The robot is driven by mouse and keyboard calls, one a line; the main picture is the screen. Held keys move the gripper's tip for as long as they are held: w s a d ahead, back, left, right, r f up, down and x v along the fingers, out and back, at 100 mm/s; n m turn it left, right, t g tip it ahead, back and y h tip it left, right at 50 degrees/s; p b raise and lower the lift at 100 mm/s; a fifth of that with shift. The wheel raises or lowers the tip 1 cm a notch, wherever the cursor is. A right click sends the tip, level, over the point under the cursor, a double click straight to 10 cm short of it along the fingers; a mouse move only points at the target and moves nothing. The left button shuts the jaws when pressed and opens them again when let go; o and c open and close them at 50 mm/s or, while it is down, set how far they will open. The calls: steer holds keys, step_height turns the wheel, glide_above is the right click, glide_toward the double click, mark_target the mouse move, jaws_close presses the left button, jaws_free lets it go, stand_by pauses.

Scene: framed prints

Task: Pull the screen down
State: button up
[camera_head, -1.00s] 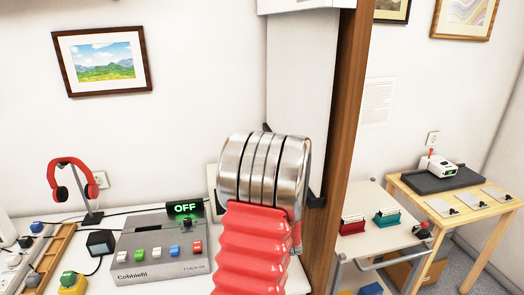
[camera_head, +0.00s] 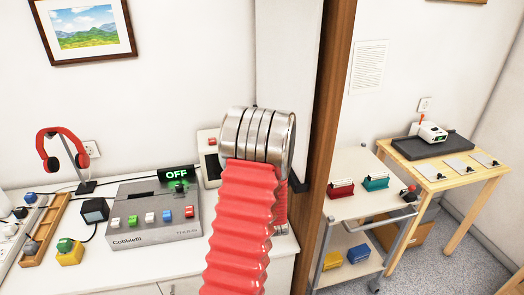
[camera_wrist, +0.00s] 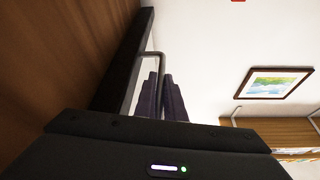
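The screen (camera_head: 291,50) is a white panel seen nearly edge-on in the head view, hanging beside a wooden post. A black bar (camera_head: 299,184) shows at its lower end, partly behind my arm. In the wrist view, a black bar (camera_wrist: 128,62) runs along a brown wooden surface and carries a bent grey handle (camera_wrist: 149,54). My gripper (camera_wrist: 160,76) has two dark fingers close together there. The free end of the handle runs in between the fingertips, and they appear shut on it. My arm hides my gripper in the head view.
The wooden post (camera_head: 329,130) stands close right of my arm. Left is a white desk with a grey button box (camera_head: 155,220) and red headphones (camera_head: 60,148). Right are a trolley (camera_head: 375,205) and a wooden table (camera_head: 462,165). Open floor shows at far right.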

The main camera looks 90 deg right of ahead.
steer(key=o, duration=0.5)
steer(key=shift+w, duration=0.1)
steer(key=shift+c, duration=0.2)
steer(key=shift+a, duration=0.1)
steer(key=v, duration=1.3)
steer(key=shift+a+f, duration=0.25)
